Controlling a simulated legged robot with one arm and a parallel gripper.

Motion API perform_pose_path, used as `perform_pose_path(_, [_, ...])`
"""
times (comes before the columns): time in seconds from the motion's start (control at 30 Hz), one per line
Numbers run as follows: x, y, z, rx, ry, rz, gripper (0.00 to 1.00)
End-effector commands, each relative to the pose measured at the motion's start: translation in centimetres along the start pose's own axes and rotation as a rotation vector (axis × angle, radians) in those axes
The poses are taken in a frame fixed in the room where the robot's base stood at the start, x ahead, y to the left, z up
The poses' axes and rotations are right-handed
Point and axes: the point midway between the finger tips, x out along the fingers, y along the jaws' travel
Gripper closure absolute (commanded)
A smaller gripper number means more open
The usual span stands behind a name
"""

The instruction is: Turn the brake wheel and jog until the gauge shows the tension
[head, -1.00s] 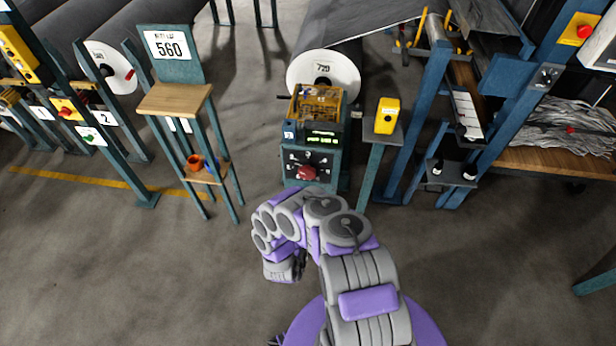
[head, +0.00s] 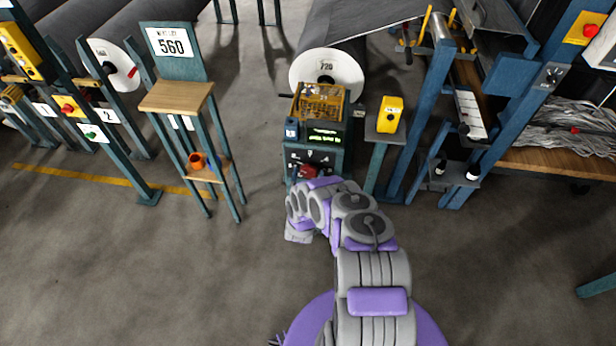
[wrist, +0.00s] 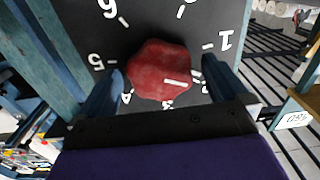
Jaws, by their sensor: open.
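The red brake wheel (wrist: 160,58) is a lobed knob with a white pointer mark on a dark dial plate (wrist: 158,22) with white numbers. In the head view the wheel (head: 309,171) sits low on the front of the machine stand, partly hidden by my arm. My gripper (wrist: 163,72) is open, with one finger on each side of the wheel; I cannot tell whether they touch it. A display (head: 326,137) with green characters, too small to read, sits above the dial. A yellow box (head: 390,114) with a dark button stands on a post to the right.
A grey roll (head: 327,70) labelled 720 is behind the machine. A stand with a 560 sign (head: 171,42) and wooden top is at left, with an orange item (head: 197,161) on its lower shelf. Blue frames (head: 425,115) stand at right. The front floor is clear.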

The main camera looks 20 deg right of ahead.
Motion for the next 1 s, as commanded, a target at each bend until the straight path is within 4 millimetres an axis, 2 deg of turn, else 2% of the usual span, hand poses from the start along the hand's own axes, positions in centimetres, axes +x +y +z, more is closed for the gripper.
perform_pose_path(0.17, [-0.02,0.0,0.0,0.0,0.0,0.0,0.0])
perform_pose_path(0.73, [-0.04,0.0,0.01,0.0,0.0,0.0,0.54])
perform_pose_path(1.0, [-0.07,-0.09,-0.03,0.062,0.0,-0.001,0.55])
